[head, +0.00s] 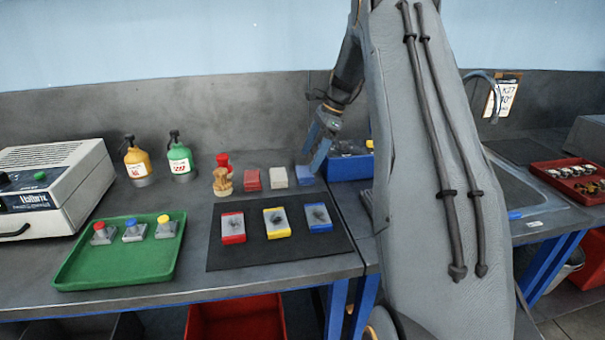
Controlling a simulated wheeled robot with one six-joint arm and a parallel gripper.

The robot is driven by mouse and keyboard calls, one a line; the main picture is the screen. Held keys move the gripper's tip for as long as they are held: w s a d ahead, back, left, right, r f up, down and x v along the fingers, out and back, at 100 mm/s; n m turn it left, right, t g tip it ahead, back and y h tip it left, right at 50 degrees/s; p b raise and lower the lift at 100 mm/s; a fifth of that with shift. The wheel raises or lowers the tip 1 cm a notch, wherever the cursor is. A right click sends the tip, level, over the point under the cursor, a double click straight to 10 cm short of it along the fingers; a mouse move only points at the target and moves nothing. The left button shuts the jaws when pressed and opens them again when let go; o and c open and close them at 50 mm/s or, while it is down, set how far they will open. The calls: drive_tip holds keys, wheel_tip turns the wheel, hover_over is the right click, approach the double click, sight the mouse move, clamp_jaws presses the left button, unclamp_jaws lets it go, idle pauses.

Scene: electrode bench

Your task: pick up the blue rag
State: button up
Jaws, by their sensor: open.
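The blue rag (303,178) lies folded on the grey bench, at the right end of a row with a red rag (252,180) and a white rag (278,177). My gripper (314,155), with blue fingers, points down just above and slightly right of the blue rag. Its fingers are open with nothing seen between them. The fingers overlap part of the rag's right side in the picture, so I cannot tell whether they touch it.
A blue bin (350,168) stands close to the right, partly behind my arm. In front is a black mat (222,262) with several coloured blocks. Wooden and red items (222,182), two pump bottles (180,158) and a green tray (80,272) are left.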

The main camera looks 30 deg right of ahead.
sight(304, 171)
drive_tip(key=shift+p+x, duration=1.05)
drive_tip(key=shift+x, duration=1.45)
drive_tip(key=shift+s+d, duration=0.1)
drive_tip(key=shift+c, duration=0.3)
drive_tip(key=c, duration=1.1)
